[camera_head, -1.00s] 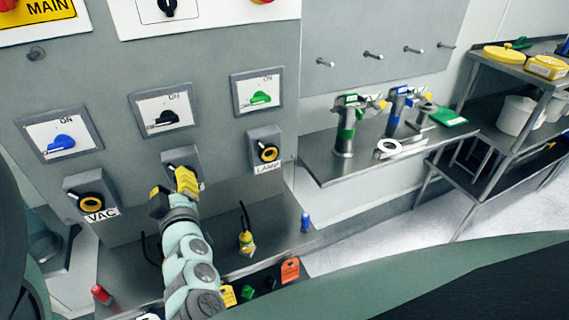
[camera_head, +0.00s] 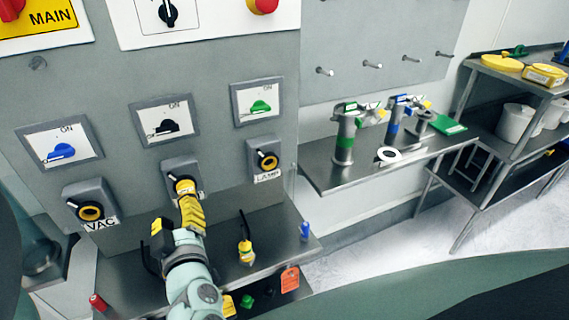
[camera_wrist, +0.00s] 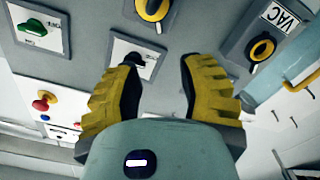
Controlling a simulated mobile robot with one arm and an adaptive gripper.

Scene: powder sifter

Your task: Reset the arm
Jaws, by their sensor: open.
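My gripper (camera_head: 174,208) has yellow ribbed fingers and a pale green arm. It is in front of the grey panel, just below the middle yellow rotary switch (camera_head: 184,186), and overlaps part of it in the head view. In the wrist view my gripper (camera_wrist: 165,62) has its two fingers spread with nothing between them. The middle rotary switch (camera_wrist: 153,8) shows at the top edge there, apart from the fingers. The VAC switch (camera_wrist: 260,48) is to the right of the fingers, and the black-knob switch plate (camera_wrist: 127,48) shows behind the left finger.
A metal ledge (camera_head: 215,240) runs below the panel, with a yellow tagged item (camera_head: 246,252) and a small blue object (camera_head: 305,230). The LAMP switch (camera_head: 266,160) is to the right. A shelf (camera_head: 330,180) holds green and blue tools. Floor shows at the right.

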